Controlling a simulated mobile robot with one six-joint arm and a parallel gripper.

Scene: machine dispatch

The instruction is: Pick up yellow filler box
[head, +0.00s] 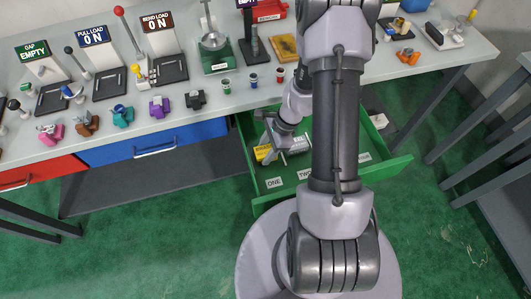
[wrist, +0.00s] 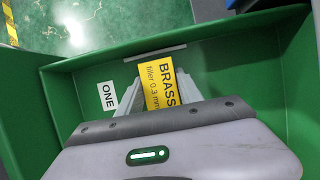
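The yellow filler box, marked BRASS filler 0.3 mm in the wrist view (wrist: 158,82), is in the open green drawer (wrist: 95,65). It also shows in the head view (head: 263,153). My gripper (head: 277,147) is down in the drawer at the box. In the wrist view my gripper's two grey fingers (wrist: 158,92) lie on either side of the box, close to its edges. I cannot tell whether they press on it. The box's lower end is hidden by my gripper's body.
A pale box (head: 299,144) lies right of the yellow one. Labels ONE (head: 274,183) and TWO (head: 305,175) mark the drawer. Its walls stand close around my gripper. The workbench (head: 215,108) above holds several gauges, clamps and small cups. My arm hides part of the drawer.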

